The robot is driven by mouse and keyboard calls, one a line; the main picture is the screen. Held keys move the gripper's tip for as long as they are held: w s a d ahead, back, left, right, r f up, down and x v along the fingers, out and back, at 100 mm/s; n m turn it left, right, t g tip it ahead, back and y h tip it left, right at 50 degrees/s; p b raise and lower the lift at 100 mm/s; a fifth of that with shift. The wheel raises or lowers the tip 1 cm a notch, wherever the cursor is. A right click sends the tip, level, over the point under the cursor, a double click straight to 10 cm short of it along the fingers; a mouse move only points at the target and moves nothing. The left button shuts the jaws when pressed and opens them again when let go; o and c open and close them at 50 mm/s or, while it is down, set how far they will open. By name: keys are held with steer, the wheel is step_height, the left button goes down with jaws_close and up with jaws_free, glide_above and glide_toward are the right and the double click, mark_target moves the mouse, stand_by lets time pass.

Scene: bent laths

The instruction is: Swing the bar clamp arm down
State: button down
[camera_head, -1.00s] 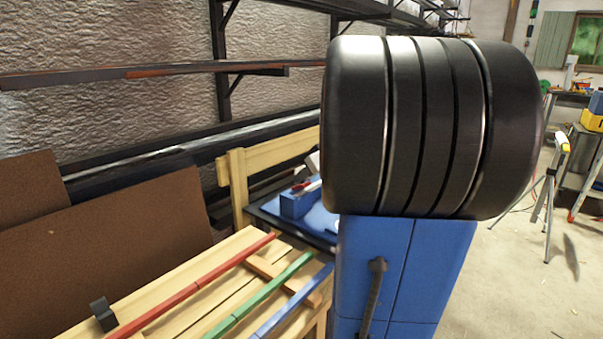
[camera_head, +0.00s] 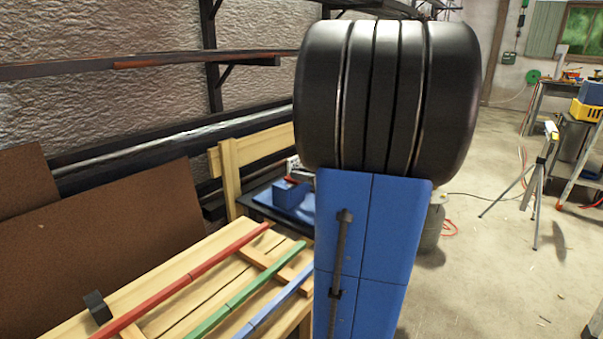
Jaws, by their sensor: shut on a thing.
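My gripper is not in view. My own arm, a black ribbed joint and blue link, covers the middle right. I cannot make out a bar clamp arm. A red lath (camera_head: 190,277), a green lath (camera_head: 240,294) and a blue lath (camera_head: 272,306) lie side by side, slanting across a slatted wooden bench (camera_head: 210,246) at the lower left. My arm stands in front of the bench's right end. A small dark block (camera_head: 97,307) sits on the bench left of the red lath.
Brown panels (camera_head: 125,230) lean at the left below wall racks with metal bars (camera_head: 170,140). A blue case (camera_head: 289,195) is on a surface behind the bench. A tripod stand (camera_head: 536,185) is at the right. Open concrete floor (camera_head: 480,270) lies between it and my arm.

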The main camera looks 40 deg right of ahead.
steer(key=shift+f, duration=0.1)
stand_by(0.5)
steer(key=c, duration=1.6)
jaws_free()
steer(key=shift+s, duration=0.1)
steer(key=shift+f+v, duration=0.15)
steer(key=shift+v, duration=4.2)
steer(key=shift+f+v, duration=0.15)
steer(key=shift+v, duration=4.15)
steer(key=shift+s+d, duration=0.1)
steer(key=shift+d, duration=0.05)
